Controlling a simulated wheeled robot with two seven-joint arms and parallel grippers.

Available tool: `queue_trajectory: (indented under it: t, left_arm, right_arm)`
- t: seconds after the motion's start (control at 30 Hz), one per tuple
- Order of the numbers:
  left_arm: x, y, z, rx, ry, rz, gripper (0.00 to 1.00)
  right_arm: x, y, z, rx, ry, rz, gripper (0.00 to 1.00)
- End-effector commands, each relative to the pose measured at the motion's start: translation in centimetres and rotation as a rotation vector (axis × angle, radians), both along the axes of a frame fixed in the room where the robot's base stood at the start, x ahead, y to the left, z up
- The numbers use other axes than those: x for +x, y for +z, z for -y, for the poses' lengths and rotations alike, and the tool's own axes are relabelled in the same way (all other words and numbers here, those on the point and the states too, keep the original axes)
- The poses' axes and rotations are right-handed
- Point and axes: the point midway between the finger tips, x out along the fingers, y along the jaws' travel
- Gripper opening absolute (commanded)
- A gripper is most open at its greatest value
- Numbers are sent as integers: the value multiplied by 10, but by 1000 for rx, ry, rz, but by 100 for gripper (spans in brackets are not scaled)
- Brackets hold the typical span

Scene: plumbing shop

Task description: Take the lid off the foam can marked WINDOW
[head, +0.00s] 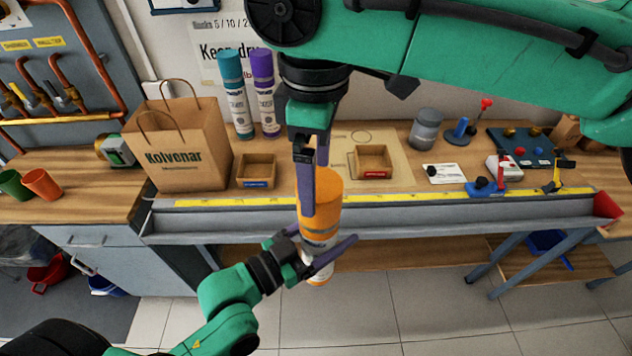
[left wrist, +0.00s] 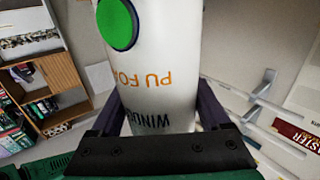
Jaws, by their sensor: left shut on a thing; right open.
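The foam can (head: 320,242) is upright in front of the bench, with an orange lid (head: 328,195) on top. In the left wrist view its white side (left wrist: 155,60) shows a green disc and the upside-down words PU FOAM and WINDOW, the latter partly cut off. My left gripper (head: 318,253) is shut around the can's body below the lid. My right gripper (head: 312,180) comes down from above, open, with one finger in front of the lid and the other behind it, partly hidden. I cannot tell whether its fingers touch the lid.
A teal can (head: 235,95) and a purple can (head: 265,92) stand at the bench's back. A paper bag (head: 180,150), two small wooden trays (head: 257,170) (head: 372,160) and a grey jar (head: 425,130) are on the bench. A grey trough (head: 420,213) runs along its front edge.

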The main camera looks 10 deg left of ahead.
Motion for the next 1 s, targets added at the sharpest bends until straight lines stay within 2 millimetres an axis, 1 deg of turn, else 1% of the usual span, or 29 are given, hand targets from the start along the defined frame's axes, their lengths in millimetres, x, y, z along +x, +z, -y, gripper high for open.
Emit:
queue_trajectory:
  t: [0.03,0.1,0.2,0.3,0.5,0.53,0.57,0.6,0.67,0.7,0.73,0.77,1.0]
  left_arm:
    - [0,2,0,-3,1,4,0]
    - [0,2,0,-3,1,4,0]
    - [0,2,0,-3,1,4,0]
    - [0,2,0,-3,1,4,0]
    - [0,2,0,-3,1,4,0]
    - [0,2,0,-3,1,4,0]
    - [0,2,0,-3,1,4,0]
    - [0,2,0,-3,1,4,0]
    - [0,2,0,-3,1,4,0]
    - [0,2,0,-3,1,4,0]
    - [0,2,0,-3,1,4,0]
    - [0,2,0,-3,1,4,0]
    - [0,2,0,-3,1,4,0]
  right_arm:
    - [0,-10,1,-2,0,1,100]
    - [0,-24,1,-2,-1,0,100]
    - [0,-37,0,0,0,0,100]
    - [0,-43,0,1,0,0,100]
    - [0,-44,0,2,0,1,100]
    - [0,-43,0,2,0,1,96]
    - [0,-43,0,2,0,1,85]
    - [0,-43,0,2,0,1,69]
    - [0,-43,0,2,0,1,46]
    - [0,-43,0,2,0,1,31]
    - [0,-43,0,2,0,1,20]
    - [0,-43,0,2,0,1,15]
    - [0,-43,0,2,0,1,14]
